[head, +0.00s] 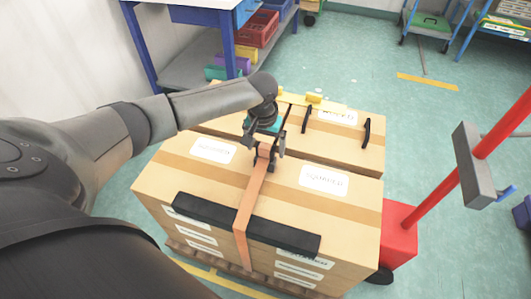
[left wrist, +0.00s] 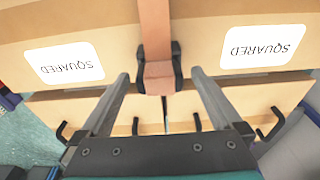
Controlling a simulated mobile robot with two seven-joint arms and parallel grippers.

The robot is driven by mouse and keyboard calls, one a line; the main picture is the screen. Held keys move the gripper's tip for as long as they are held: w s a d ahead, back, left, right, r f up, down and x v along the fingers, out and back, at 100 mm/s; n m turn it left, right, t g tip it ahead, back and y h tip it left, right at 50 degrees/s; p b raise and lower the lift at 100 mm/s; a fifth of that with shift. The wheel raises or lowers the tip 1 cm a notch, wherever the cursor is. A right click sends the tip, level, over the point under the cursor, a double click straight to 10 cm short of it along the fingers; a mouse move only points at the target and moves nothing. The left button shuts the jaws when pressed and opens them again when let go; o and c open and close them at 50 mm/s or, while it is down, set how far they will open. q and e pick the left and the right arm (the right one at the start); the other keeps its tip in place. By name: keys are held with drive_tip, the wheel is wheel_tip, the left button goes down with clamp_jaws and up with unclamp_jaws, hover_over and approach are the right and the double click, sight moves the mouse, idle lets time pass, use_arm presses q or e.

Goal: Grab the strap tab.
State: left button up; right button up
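An orange strap (head: 252,205) runs up the front of a cardboard box and over its top. Its end, the strap tab (left wrist: 158,72), sits in a black buckle (left wrist: 177,72) on the box top. My left gripper (head: 264,150) is above the box at the strap's end. In the left wrist view its two fingers (left wrist: 160,74) are spread wide, one on each side of the tab and buckle, with gaps on both sides. Nothing is held. Whether the fingers are level with the tab is hard to tell. My right gripper is not in view.
The strapped box (head: 160,185) stands against another box (head: 345,150) with black hooks. A black bar (head: 290,237) crosses the front under the strap. A red post (head: 470,165) stands at right, and a blue workbench (head: 140,45) at back left. Open floor lies behind.

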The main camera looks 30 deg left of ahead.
use_arm(q)
clamp_jaws()
idle(0.6)
drive_tip(key=shift+r, duration=0.2)
